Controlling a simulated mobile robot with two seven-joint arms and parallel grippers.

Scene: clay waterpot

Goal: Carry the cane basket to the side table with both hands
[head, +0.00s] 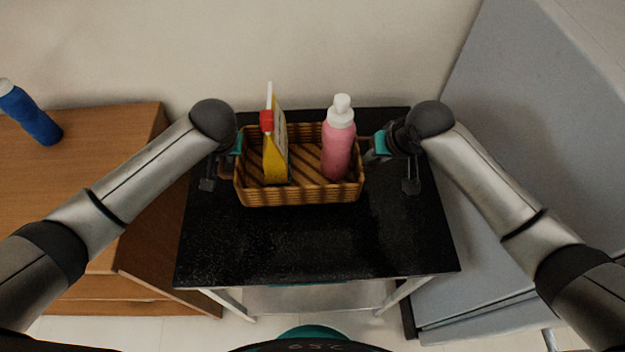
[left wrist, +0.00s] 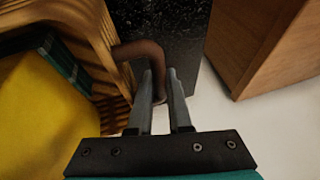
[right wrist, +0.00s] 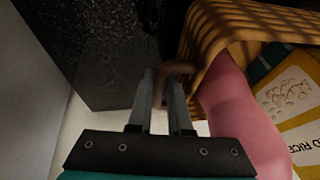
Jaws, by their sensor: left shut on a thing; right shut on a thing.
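The cane basket (head: 300,195) is woven and light brown, upright over the far part of a black-topped table (head: 310,245); I cannot tell if it rests on the top or hangs just above. It holds a yellow package (head: 276,165) with a red part near its top and a pink bottle (head: 338,150) with a white cap. My left gripper (left wrist: 159,85) is shut on the basket's brown left handle (left wrist: 145,50). My right gripper (right wrist: 160,85) is shut on the right handle (right wrist: 178,67). The fingertips are partly hidden in the head view.
A wooden cabinet (head: 90,140) with a blue bottle (head: 30,115) on it stands at the left. A large grey appliance-like body (head: 540,130) stands close at the right. A pale wall is behind. The black top's near part is clear.

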